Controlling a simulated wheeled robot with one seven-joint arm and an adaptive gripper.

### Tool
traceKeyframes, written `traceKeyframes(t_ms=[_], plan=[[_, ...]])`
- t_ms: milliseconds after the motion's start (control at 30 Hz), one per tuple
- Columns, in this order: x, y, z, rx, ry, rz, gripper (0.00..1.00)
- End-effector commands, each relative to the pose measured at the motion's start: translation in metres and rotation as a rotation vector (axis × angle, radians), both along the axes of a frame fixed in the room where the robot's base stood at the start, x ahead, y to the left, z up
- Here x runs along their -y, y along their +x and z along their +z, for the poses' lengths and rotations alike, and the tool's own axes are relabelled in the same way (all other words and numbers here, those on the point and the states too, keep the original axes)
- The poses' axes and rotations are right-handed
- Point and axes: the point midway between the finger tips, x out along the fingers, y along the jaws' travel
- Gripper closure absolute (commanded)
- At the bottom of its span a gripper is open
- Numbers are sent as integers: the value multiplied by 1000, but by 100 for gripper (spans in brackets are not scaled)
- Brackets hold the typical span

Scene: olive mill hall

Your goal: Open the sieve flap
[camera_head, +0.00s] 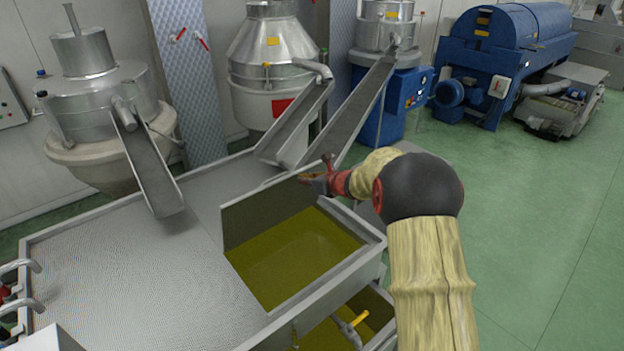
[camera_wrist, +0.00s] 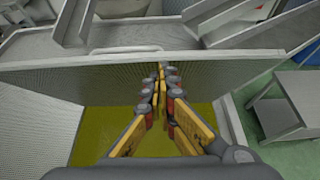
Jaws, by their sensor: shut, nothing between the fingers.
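The sieve flap (camera_head: 262,214) is a flat grey perforated panel. It stands raised, roughly upright, along the far side of the basin opening, with yellow-green oil (camera_head: 295,262) in view below it. In the wrist view the flap (camera_wrist: 95,83) runs across the picture with its upper edge high. My gripper (camera_head: 312,178) is shut and empty at the flap's upper right corner in the head view. In the wrist view the fingertips (camera_wrist: 161,70) overlap the flap's face close to its upper edge. I cannot tell whether they touch it.
A wide perforated tray (camera_head: 130,270) lies left of the opening. Metal chutes (camera_head: 155,175) slope down from several mills behind. A lower oil basin with a yellow-handled valve (camera_head: 358,319) sits below the front rim (camera_head: 340,280). Green floor (camera_head: 540,220) is clear on the right.

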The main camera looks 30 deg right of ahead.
Motion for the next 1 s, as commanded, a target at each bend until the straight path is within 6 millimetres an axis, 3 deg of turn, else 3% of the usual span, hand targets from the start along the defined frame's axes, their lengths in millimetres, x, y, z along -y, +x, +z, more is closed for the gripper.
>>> traceKeyframes(t_ms=[33, 100, 600, 1000], plan=[[-3, 9, 12, -21, -7, 4, 100], [-5, 19, 16, -54, -13, 4, 100], [-17, 83, 29, -61, -11, 2, 100], [-21, 105, 32, -60, -11, 2, 100]])
